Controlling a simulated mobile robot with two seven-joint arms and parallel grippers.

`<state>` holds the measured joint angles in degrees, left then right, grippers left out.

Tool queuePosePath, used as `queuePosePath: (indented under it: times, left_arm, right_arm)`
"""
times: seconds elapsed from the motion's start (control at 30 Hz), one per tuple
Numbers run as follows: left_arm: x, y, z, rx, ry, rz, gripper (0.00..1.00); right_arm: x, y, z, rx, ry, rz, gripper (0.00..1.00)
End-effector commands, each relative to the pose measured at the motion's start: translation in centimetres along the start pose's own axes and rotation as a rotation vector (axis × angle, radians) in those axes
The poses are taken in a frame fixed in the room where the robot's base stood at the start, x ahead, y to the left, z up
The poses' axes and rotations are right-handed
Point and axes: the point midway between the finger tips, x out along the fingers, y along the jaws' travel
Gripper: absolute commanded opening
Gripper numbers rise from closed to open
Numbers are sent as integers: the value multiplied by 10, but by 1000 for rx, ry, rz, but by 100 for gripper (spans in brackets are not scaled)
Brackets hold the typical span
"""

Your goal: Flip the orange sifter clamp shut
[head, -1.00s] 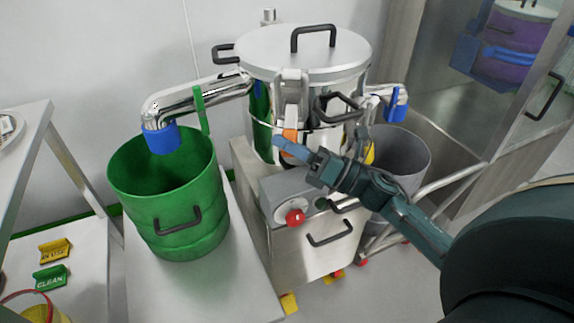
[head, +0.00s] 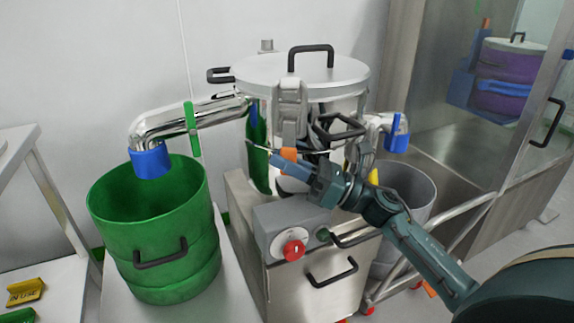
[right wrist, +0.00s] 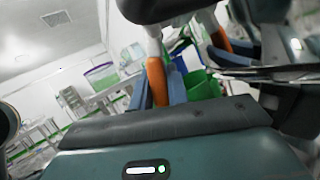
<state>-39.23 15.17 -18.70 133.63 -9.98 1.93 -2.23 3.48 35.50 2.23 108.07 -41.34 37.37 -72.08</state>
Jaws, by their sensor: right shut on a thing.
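The sifter (head: 335,101) is a shiny steel drum with a flat lid. Its clamp has a grey body (head: 290,97) at the rim and an orange lever (head: 289,153) hanging below, in front of the drum. My right gripper (head: 281,160) comes in from the lower right, its blue fingers shut on the orange lever. In the right wrist view an orange lever (right wrist: 157,82) shows between the blue fingers. My arm hides part of the drum's lower front. My left gripper is not in view.
A green bin (head: 150,235) stands at left under the blue-ended pipe (head: 151,161). A grey bin (head: 412,185) is at right behind my arm. A grey control box (head: 275,222) with a red button (head: 294,250) sits just below my gripper. A black handle (head: 340,126) is close by.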

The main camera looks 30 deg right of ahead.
Motion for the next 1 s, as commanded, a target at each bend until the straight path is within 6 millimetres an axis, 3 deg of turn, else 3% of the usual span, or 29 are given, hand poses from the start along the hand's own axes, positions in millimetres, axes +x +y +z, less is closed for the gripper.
queuePosePath:
  times: [0.17, 0.2, 0.43, 0.77, 1.0]
  left_arm:
    - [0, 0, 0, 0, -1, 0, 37]
    - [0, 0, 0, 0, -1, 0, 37]
    - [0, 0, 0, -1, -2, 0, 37]
    - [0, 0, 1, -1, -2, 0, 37]
    - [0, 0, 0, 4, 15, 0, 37]
  right_arm:
    - [0, -1, 2, -11, -1, -3, 0]
    - [0, -1, 2, -11, -1, -3, 20]
    - [0, -1, 1, -6, -1, -2, 38]
    - [-6, -1, 0, -2, 0, -3, 38]
    - [-50, -1, -1, 0, 0, -6, 38]
